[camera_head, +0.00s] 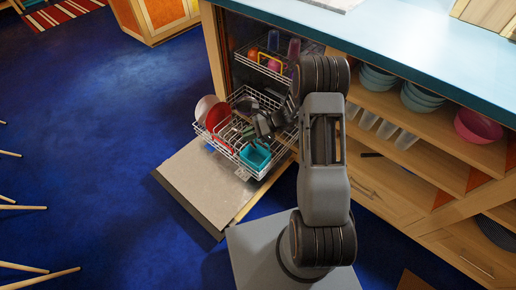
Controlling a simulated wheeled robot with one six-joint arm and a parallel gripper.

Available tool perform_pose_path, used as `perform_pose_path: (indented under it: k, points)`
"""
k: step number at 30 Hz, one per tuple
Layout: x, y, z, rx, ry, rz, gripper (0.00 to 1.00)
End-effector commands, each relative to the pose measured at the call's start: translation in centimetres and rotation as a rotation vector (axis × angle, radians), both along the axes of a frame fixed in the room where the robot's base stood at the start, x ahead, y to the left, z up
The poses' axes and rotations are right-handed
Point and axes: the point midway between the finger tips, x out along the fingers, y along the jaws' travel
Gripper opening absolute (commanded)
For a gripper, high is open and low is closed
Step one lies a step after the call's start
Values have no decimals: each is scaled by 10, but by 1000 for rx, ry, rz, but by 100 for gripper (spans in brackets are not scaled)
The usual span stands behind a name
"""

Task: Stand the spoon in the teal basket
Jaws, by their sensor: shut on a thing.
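The teal basket (255,157) sits at the front corner of the pulled-out lower dishwasher rack, with its open top showing. My gripper (257,127) reaches down over the rack, just behind and above the basket. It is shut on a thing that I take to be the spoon. The spoon is too small and too dark against the fingers and rack wires to make out, so its tilt and its distance from the basket cannot be told.
The lower rack (222,146) holds a red plate (219,117) and a pinkish plate (205,107) on the left. The upper rack (262,68) with cups is above. The open dishwasher door (205,180) lies below. Shelves with bowls (422,97) stand right under the blue counter (420,50).

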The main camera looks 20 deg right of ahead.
Motion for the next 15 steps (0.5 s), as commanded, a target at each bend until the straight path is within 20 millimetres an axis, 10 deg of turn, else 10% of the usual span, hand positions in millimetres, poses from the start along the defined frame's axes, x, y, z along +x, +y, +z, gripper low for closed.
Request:
perform_pose_path:
  k: [3,15]
  points:
    - [19,-10,-50,177,6,-198,0]
    - [60,-50,-98,452,-72,-533,0]
